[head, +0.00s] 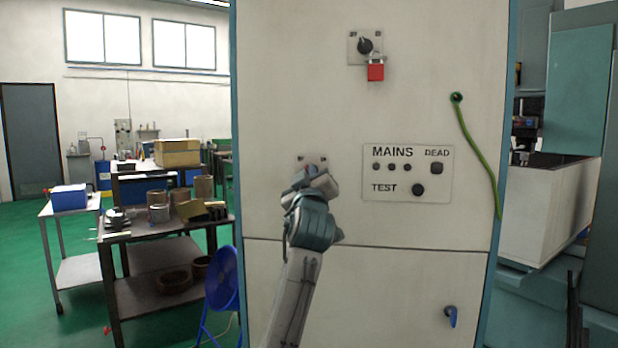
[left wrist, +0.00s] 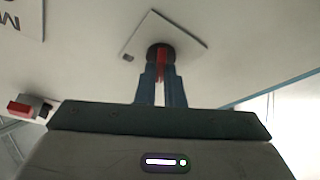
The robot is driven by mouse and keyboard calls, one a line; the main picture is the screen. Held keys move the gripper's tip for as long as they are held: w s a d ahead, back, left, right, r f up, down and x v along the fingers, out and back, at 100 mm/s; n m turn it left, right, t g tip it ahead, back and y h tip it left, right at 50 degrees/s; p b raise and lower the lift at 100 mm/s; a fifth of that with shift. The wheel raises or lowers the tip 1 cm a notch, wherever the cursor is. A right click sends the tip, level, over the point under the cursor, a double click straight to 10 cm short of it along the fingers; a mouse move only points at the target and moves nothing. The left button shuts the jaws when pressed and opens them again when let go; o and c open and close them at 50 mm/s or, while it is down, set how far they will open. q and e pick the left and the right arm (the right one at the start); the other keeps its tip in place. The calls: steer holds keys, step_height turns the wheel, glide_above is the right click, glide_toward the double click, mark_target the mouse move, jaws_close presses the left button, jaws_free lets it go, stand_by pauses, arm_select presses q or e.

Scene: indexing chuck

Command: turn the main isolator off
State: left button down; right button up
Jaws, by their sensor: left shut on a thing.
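A rotary isolator with a red handle on a black round base is on the pale cabinet front, left of the MAINS panel. In the head view only part of its plate (head: 300,160) shows above my left gripper (head: 314,172), which hides most of the switch. In the left wrist view the red handle (left wrist: 162,56) stands between the fingertips of my left gripper (left wrist: 162,72), which is shut on it. Its light square plate (left wrist: 188,38) looks tilted against the picture there. My right gripper is in neither view.
Higher up is a black knob (head: 365,45) with a red padlock (head: 375,71) below it. The MAINS panel (head: 407,172) is to the right, then a green cable (head: 474,150). A blue key or handle (head: 452,317) is low right. A cluttered bench (head: 150,228) stands left.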

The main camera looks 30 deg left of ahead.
arm_select(q)
steer(key=c, duration=1.5)
jaws_free()
steer(key=shift+c, duration=0.2)
